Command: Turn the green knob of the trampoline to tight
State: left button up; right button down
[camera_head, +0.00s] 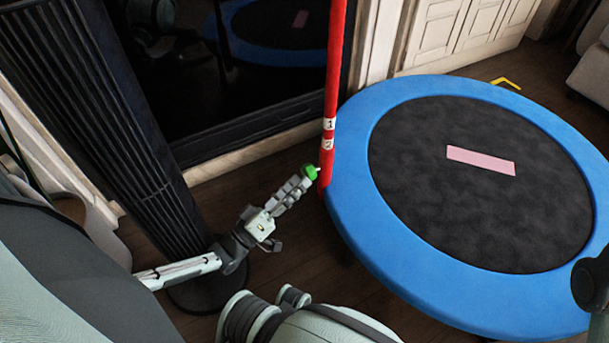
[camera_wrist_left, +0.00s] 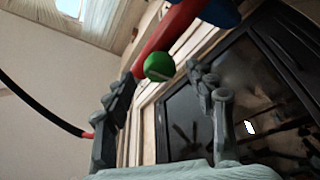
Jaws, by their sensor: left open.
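The green knob (camera_head: 310,172) sits low on the red post (camera_head: 328,155) at the left edge of the blue trampoline (camera_head: 349,205). White labels marked 1 and 2 show on the post just above the knob. My left gripper (camera_head: 301,180) is right at the knob in the head view. In the left wrist view the green knob (camera_wrist_left: 159,66) shows beyond and between the two spread fingers (camera_wrist_left: 160,85), nearer the left finger. The gripper is open, and I cannot tell whether a finger touches the knob. My right gripper is not in view.
A dark glass panel (camera_head: 250,70) is behind the post. A pink strip (camera_head: 481,161) lies on the trampoline's black mat. Wooden floor shows between column and trampoline.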

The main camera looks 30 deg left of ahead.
pick_arm(q)
jog(key=v, duration=0.8)
jog(key=shift+s, duration=0.15)
